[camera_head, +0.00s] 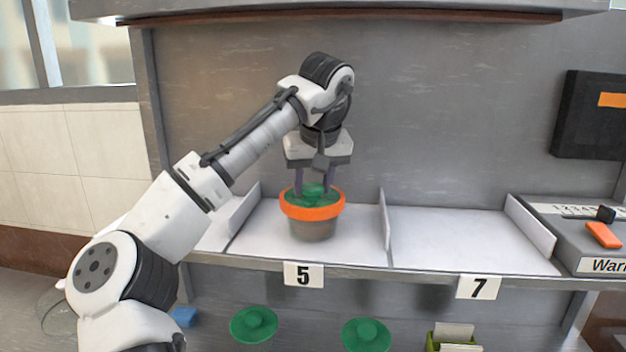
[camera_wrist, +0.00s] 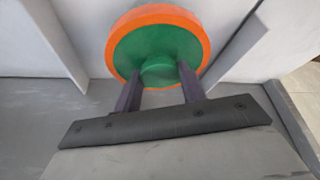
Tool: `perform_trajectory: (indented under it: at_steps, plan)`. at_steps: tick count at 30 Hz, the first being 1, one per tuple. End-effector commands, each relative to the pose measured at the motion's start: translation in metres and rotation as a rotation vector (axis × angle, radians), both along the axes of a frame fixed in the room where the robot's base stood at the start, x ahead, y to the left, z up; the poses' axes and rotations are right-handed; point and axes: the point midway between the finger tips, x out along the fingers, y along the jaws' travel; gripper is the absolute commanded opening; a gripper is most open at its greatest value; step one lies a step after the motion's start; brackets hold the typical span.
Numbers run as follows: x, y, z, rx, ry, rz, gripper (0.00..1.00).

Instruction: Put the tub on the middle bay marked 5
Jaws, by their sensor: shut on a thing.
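The tub (camera_head: 312,228) is grey-brown with an orange band round its rim and a green lid with a knob. It is upright in the bay (camera_head: 265,238) above the label 5 (camera_head: 303,275), between two low dividers. My gripper (camera_head: 314,183) points down from above, with its fingers on either side of the lid's knob. The wrist view shows the green lid (camera_wrist: 150,45), the orange rim and the fingers (camera_wrist: 160,88) closed about the knob. The tub appears to be at the shelf surface, but I cannot tell whether it bears on it.
The bay marked 7 (camera_head: 460,240) to the right is empty. A divider (camera_head: 384,220) separates the two bays. A grey unit (camera_head: 572,235) with an orange switch stands at the far right. Two green lids (camera_head: 254,324) (camera_head: 366,335) show below the shelf.

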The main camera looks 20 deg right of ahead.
Motion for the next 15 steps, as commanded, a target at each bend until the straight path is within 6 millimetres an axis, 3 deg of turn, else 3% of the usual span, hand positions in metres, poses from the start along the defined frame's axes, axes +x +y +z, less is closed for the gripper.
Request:
perform_trajectory:
  at_steps: [4, 5, 9, 15]
  plan:
    - [-0.0001, -0.0003, -0.0042, -0.001, 0.000, -0.002, 0.00]
    - [-0.0001, -0.0002, -0.0036, -0.001, 0.001, -0.001, 0.43]
    - [0.0000, -0.0001, -0.0030, -0.001, 0.000, 0.000, 0.61]
    - [0.0000, -0.0001, -0.0028, 0.000, 0.000, 0.000, 0.62]
